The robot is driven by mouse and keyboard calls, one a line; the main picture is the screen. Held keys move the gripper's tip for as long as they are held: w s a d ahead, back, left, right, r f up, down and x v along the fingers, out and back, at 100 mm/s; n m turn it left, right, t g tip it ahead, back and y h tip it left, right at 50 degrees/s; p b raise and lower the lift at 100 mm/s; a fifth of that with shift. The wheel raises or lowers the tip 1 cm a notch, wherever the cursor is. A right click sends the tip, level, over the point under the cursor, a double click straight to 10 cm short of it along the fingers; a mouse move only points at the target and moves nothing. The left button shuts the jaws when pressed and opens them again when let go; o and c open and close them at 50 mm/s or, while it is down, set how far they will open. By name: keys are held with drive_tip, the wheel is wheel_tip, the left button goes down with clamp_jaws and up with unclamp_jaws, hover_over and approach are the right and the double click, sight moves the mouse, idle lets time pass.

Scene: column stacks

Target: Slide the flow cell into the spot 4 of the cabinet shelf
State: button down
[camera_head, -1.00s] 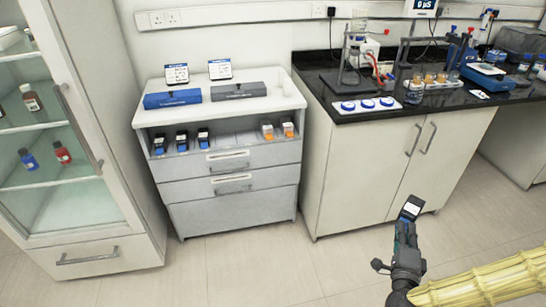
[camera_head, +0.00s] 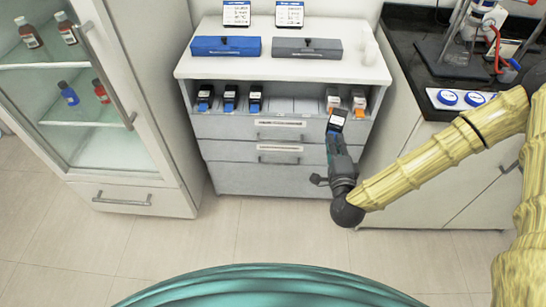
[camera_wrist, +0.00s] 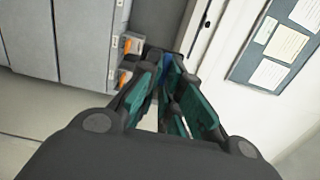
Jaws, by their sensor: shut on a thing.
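My gripper (camera_head: 337,137) is shut on the flow cell (camera_head: 337,119), a small dark piece with a white label and a blue part. It is held up in front of the right part of the cabinet shelf (camera_head: 290,89). In the head view it overlaps the shelf's front edge; how far in front it is I cannot tell. Three blue-and-black flow cells (camera_head: 230,97) stand at the shelf's left, two white-and-orange ones (camera_head: 358,103) at its right, with empty slots between. In the wrist view, a bit of blue (camera_wrist: 166,65) shows between the green fingers, mostly hidden.
A blue box (camera_head: 225,46) and a grey box (camera_head: 307,48) lie on the cabinet top, with two label cards behind. Drawers with handles (camera_head: 280,123) are below the shelf. A glass-door cabinet (camera_head: 100,110) stands left; a black-topped counter (camera_head: 420,60) is at right.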

drive_tip(key=s+a+f+n+g+y+b, duration=0.1)
drive_tip(key=a+f+n+y+b, duration=0.15)
drive_tip(key=a+b, duration=0.4)
drive_tip(key=s+a+f+n+y+b, duration=0.1)
drive_tip(key=a+f+n+y+b, duration=0.2)
drive_tip(key=a, duration=0.6)
drive_tip(key=shift+m, duration=0.75)
drive_tip(key=shift+w+f+b, duration=0.2)
drive_tip(key=shift+w+b, duration=0.05)
drive_tip(key=shift+w, duration=3.2)
drive_tip(key=shift+w+f+b, duration=0.15)
drive_tip(key=shift+w+b, duration=0.15)
drive_tip(key=shift+w, duration=3.2)
drive_tip(key=shift+w+f+b, duration=0.2)
drive_tip(key=shift+w+b, duration=0.05)
drive_tip(key=shift+w, duration=3.2)
drive_tip(key=shift+d+f, duration=0.1)
drive_tip(key=shift+f, duration=0.15)
drive_tip(key=c, duration=1.5)
unclamp_jaws()
drive_tip(key=shift+s, duration=0.1)
